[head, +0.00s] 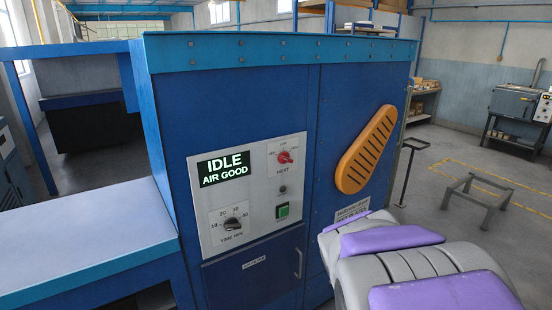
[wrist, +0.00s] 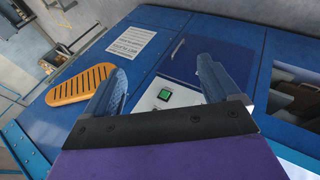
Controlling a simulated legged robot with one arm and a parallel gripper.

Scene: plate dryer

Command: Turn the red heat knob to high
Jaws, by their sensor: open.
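The red heat knob (head: 285,157) is on the upper right of the white control panel (head: 258,205) on the blue dryer, above the word HEAT. Its setting marks are too small to read surely. In the head view my arm is at the lower right and my gripper is out of sight. In the wrist view my gripper (wrist: 155,85) is open and empty, its two fingers apart with part of the panel and the green button (wrist: 165,95) showing between them. The red knob is not visible in the wrist view.
The display (head: 224,168) reads IDLE, AIR GOOD. A black time knob (head: 232,224) sits at the panel's lower left. An orange slotted plate (head: 366,149) is on the dryer front to the right. A blue table (head: 80,235) adjoins at left. A metal frame (head: 474,198) stands on the floor at right.

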